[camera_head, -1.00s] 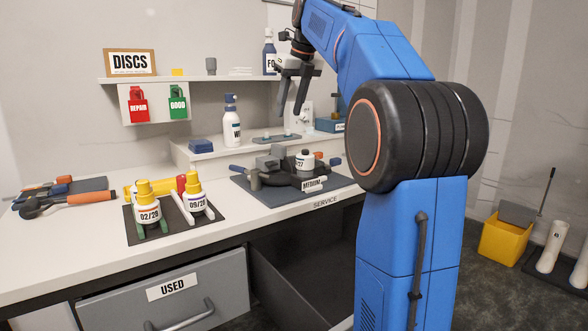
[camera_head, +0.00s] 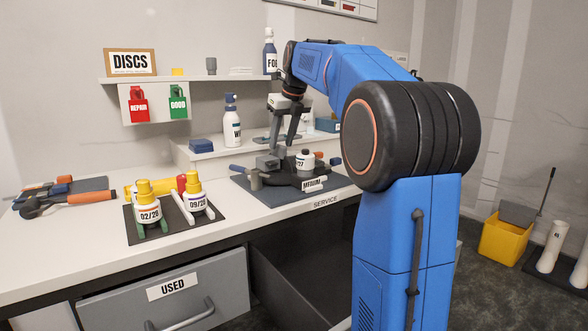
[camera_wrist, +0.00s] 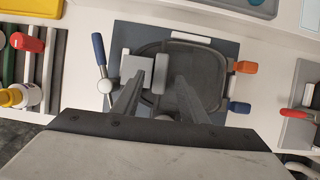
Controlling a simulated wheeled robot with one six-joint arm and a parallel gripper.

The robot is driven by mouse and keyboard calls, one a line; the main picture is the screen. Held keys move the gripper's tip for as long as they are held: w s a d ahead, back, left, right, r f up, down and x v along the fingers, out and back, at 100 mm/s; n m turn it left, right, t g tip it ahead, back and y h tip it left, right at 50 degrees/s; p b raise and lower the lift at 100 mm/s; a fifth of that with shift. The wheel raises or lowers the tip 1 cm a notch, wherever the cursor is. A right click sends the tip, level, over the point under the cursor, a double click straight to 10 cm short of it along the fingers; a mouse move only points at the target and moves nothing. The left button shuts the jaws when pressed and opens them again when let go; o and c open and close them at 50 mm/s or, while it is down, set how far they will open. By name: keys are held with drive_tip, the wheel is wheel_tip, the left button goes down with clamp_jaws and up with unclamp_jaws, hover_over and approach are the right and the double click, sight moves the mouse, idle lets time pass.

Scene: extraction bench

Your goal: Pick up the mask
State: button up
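What looks like the mask (camera_head: 283,181) is a dark, rounded piece on the grey service mat (camera_head: 262,192), by the "MEDIUM" label. In the wrist view the mask (camera_wrist: 205,72) is a dark oval shell with a rim, lying flat below the fingers. A grey clamp-like block (camera_head: 268,162) with a blue-ended lever stands at its left. A white canister (camera_head: 305,161) stands at the mask in the head view. My gripper (camera_head: 281,143) is open and empty, pointing down above the block and mask; the fingers also show in the wrist view (camera_wrist: 160,85). Part of the mask is hidden behind them.
Two yellow-capped bottles (camera_head: 148,209) stand on a dark mat at the left. Orange-handled tools (camera_head: 90,197) lie farther left. A white spray bottle (camera_head: 232,122) stands on the raised ledge behind. A shelf (camera_head: 200,78) runs above. The bench front is clear.

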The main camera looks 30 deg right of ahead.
drive_tip(key=shift+w+f, duration=0.2)
drive_tip(key=shift+f, duration=0.3)
drive_tip(key=shift+c, duration=0.6)
clamp_jaws()
drive_tip(key=shift+r, duration=0.15)
